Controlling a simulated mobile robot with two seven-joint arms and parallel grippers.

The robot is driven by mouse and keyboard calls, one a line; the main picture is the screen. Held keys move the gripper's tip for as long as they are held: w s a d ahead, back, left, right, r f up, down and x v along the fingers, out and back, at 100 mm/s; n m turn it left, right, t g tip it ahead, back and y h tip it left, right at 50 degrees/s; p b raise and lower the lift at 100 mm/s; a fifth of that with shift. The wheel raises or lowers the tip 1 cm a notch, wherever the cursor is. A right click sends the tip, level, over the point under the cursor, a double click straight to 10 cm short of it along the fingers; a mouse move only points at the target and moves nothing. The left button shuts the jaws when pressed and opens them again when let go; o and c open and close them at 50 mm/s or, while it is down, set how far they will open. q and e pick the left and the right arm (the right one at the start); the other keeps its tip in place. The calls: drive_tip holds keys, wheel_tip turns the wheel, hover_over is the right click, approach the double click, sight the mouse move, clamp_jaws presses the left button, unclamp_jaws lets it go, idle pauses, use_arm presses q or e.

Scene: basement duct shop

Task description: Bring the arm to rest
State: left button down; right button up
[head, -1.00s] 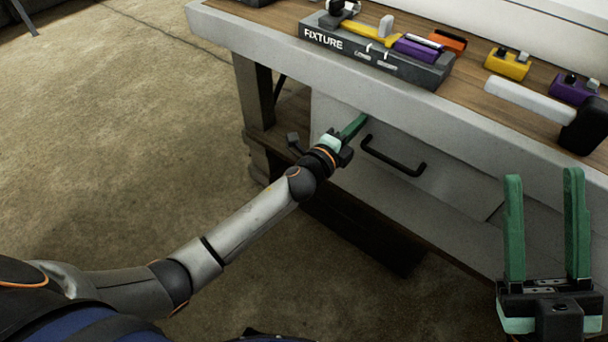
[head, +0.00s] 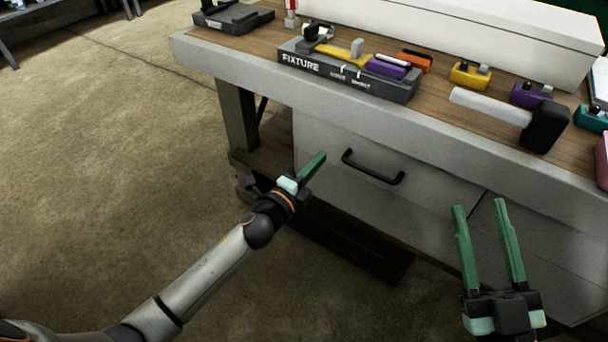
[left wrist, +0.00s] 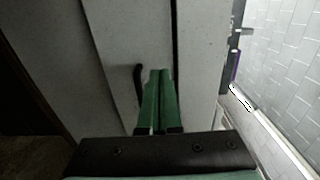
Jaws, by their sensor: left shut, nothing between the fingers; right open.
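My left gripper (head: 314,168) is shut and empty, in front of the workbench's grey drawer front, to the left of the black drawer handle (head: 372,167). In the left wrist view its green fingers (left wrist: 160,100) lie together, and the dark handle (left wrist: 138,85) shows just left of them. Whether the fingertips touch the drawer front cannot be told. My left arm (head: 205,277) reaches in from the lower left. My right gripper (head: 478,204) is open and empty at the lower right, in front of the bench, its two green fingers apart.
The workbench (head: 230,62) has a grey front edge and wooden top. On it are a FIXTURE block (head: 330,72) with tools, a mallet (head: 545,125), a yellow block (head: 469,75), a purple block (head: 530,95) and a long white box (head: 470,35). The floor (head: 100,150) at left is clear.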

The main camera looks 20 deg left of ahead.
use_arm(q)
drive_tip(key=s+a+r+n+t+h, duration=0.1)
drive_tip(key=s+r+n+t, duration=0.1)
drive_tip(key=s+r+n, duration=0.7)
drive_tip(key=s+a+r+n+t+h, duration=0.1)
drive_tip(key=s+r+n, duration=0.5)
drive_tip(key=s, duration=0.6)
use_arm(e)
wheel_tip(320, 180, down, 5)
drive_tip(key=w+d+m+g+h+p, duration=0.1)
drive_tip(key=w+m+g+h+p, duration=0.2)
drive_tip(key=p, duration=0.4)
use_arm(q)
drive_tip(key=s+a+f+n+g+y+p, duration=0.1)
drive_tip(key=s+f+g+p, duration=0.3)
drive_tip(key=p, duration=0.4)
drive_tip(key=s+a+f+n+g+y+p, duration=0.1)
drive_tip(key=s+f+n+g+y+p, duration=0.2)
drive_tip(key=f+g+p, duration=0.3)
drive_tip(key=f+y+p, duration=0.1)
drive_tip(key=p, duration=0.2)
drive_tip(key=shift+s+a+f+n+g+p, duration=0.25)
drive_tip(key=shift+s+a+n+g+p, duration=0.05)
drive_tip(key=shift+s+a+g, duration=0.1)
use_arm(e)
drive_tip(key=s+d+f+m+g+h, duration=0.2)
drive_tip(key=s+f+m+g+h, duration=0.1)
drive_tip(key=s+f+g, duration=0.6)
drive_tip(key=shift+s+h, duration=0.4)
drive_tip(key=shift+s, duration=0.15)
